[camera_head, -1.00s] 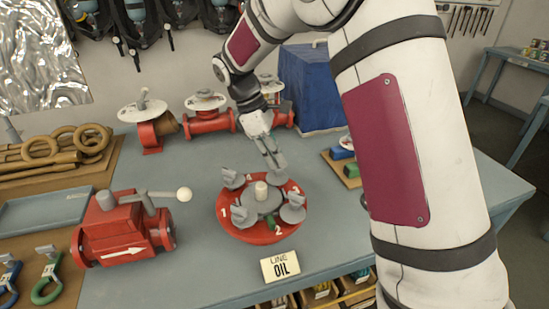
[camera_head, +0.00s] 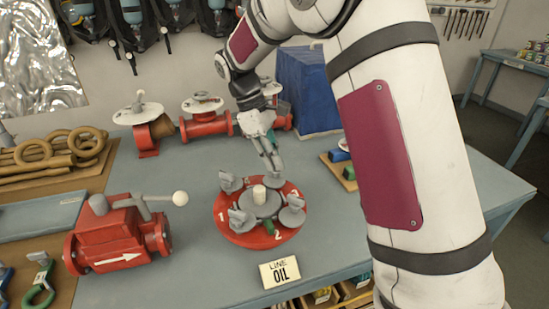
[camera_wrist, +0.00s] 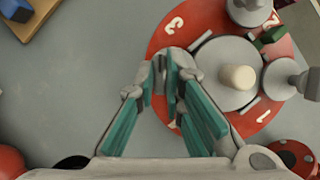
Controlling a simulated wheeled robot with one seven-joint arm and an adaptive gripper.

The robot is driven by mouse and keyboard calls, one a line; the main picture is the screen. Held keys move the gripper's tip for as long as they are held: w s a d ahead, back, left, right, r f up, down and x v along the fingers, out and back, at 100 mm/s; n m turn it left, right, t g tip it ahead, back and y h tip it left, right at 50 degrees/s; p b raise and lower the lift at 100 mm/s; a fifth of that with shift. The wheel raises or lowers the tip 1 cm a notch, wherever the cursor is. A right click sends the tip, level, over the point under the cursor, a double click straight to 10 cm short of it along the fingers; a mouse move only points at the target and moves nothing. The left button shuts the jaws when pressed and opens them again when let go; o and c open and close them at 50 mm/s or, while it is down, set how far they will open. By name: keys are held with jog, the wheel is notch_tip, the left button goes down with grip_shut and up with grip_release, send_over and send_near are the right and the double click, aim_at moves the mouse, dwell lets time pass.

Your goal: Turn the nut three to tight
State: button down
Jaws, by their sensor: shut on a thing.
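A red round flange (camera_head: 232,232) with painted numbers lies on the table. It carries several grey wing nuts around a grey hub with a cream post (camera_head: 259,194). My gripper (camera_head: 273,172) points down at the back nut (camera_head: 275,181), between the marks 3 and 4. In the wrist view my gripper's teal-padded fingers (camera_wrist: 168,68) are closed on this nut (camera_wrist: 172,82), with the 3 just above it. The fingers hide much of the nut, so its seating cannot be told. Other nuts stand at front left (camera_head: 241,221), right (camera_head: 292,212) and back left (camera_head: 231,182).
A red valve (camera_head: 118,240) with a lever is at left. Red pipe fittings (camera_head: 207,126) and a blue covered box (camera_head: 308,90) stand behind. A small wooden tray (camera_head: 347,180) is at right. A green marker (camera_head: 268,228) sits on the flange.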

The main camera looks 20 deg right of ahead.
jog(key=c, duration=1.7)
grip_release()
jog(key=v, duration=1.2)
notch_tip(320, 180, up, 4)
jog(key=m+t, duration=0.2)
send_over(271, 184)
jog(key=s+d+r+m+t+y, duration=0.2)
jog(key=s+r, duration=0.1)
jog(key=s, duration=0.6)
jog(key=s+f+m+t, duration=0.1)
jog(key=s+f+m, duration=0.1)
jog(key=s, duration=0.3)
jog(key=s+f+m+t, duration=0.1)
jog(key=s+f, duration=0.1)
jog(key=s, duration=0.3)
jog(key=s+f+m+t+y, duration=0.1)
jog(key=s+f+m+t, duration=0.1)
jog(key=s, duration=0.3)
jog(key=shift+s+d+m, duration=0.2)
jog(key=shift+d+m, duration=0.1)
